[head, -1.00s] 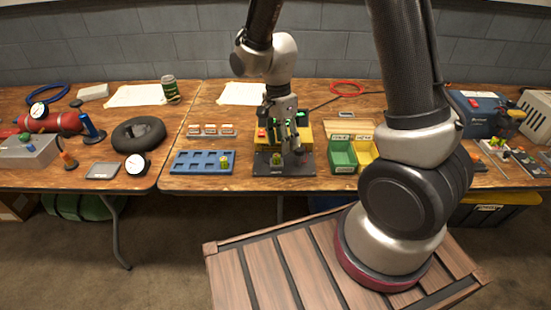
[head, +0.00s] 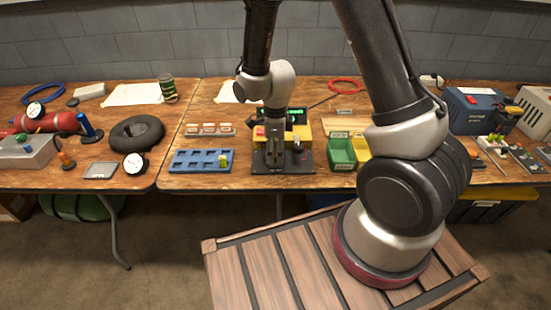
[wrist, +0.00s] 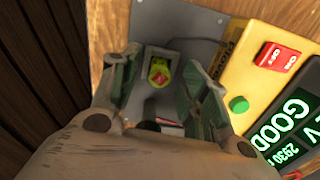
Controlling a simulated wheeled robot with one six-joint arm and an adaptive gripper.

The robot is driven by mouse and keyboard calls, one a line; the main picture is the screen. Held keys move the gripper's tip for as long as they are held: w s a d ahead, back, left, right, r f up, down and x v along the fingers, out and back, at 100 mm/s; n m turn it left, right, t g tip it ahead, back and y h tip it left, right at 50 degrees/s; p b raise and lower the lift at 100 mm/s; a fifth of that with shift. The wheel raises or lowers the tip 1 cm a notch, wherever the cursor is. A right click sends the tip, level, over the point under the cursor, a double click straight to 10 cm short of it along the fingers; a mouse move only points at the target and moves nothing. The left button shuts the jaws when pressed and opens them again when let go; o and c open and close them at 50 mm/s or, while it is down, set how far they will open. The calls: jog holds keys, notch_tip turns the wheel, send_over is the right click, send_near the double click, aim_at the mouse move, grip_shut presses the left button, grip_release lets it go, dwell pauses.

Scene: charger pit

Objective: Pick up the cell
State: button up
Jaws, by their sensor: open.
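A cell (wrist: 160,72), yellow-green with a red patch on top, stands on the grey plate of the tester in the wrist view. My gripper (wrist: 161,66) is open, with one finger on each side of the cell. I cannot tell whether either finger touches it. In the head view my gripper (head: 273,163) points down in front of the yellow tester and hides this cell. Another yellow-green cell (head: 223,161) sits in the right part of the blue tray (head: 187,167).
The tester's display (wrist: 293,125) reads GOOD, near a red switch (wrist: 278,56) and a green button (wrist: 238,104). A green bin (head: 341,152) and a yellow bin stand to the right. Small labelled blocks (head: 209,129) sit behind the blue tray.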

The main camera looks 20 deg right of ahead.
jog(key=shift+f, duration=0.1)
grip_shut()
dwell(0.3)
